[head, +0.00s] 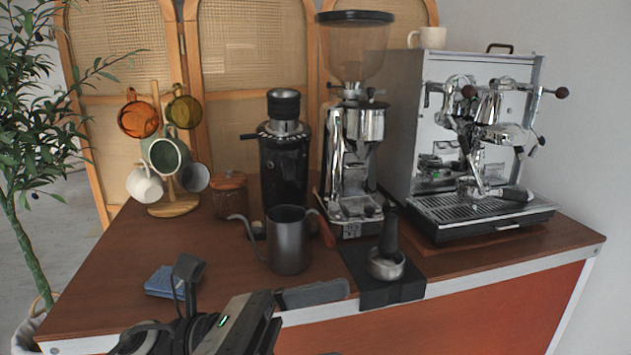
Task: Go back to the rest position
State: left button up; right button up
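In the head view, one arm of mine reaches in from the lower left. I take its gripper to be my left gripper (250,284). It is over the counter's front edge, its two dark fingers look spread apart, and nothing shows between them. My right gripper is not in view. The dark gooseneck kettle (289,240) stands upright on the counter just beyond the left gripper. The portafilter (387,262) rests on a black mat (392,291) with its dark handle pointing up, apart from the gripper.
A blue folded cloth (161,281) lies near the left gripper. A mug tree (174,207), a jar (230,193), a black grinder (284,163), a taller chrome grinder (356,130) and an espresso machine (420,150) stand farther back. The counter's (115,281) left part is mostly clear.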

pick_arm(q)
jog(key=w+a+f+m+t+y, duration=0.3)
jog(key=a+f+m+t+y, duration=0.35)
jog(key=m, duration=1.15)
jog(key=w+a+f+m+t+y, duration=0.35)
jog(key=f+m+t+y, duration=0.45)
jog(key=m+t, duration=0.65)
jog(key=s+a+f+n+g+y, duration=0.2)
jog(key=s+f+n+g, duration=0.2)
jog(key=f, duration=0.5)
jog(key=s+a+f+n+g+y, duration=0.2)
jog(key=s+f+n+g, duration=0.3)
jog(key=f, duration=0.4)
jog(key=shift+s+f+n, duration=0.3)
jog(key=shift+s+n, duration=0.45)
jog(key=shift+s, duration=0.1)
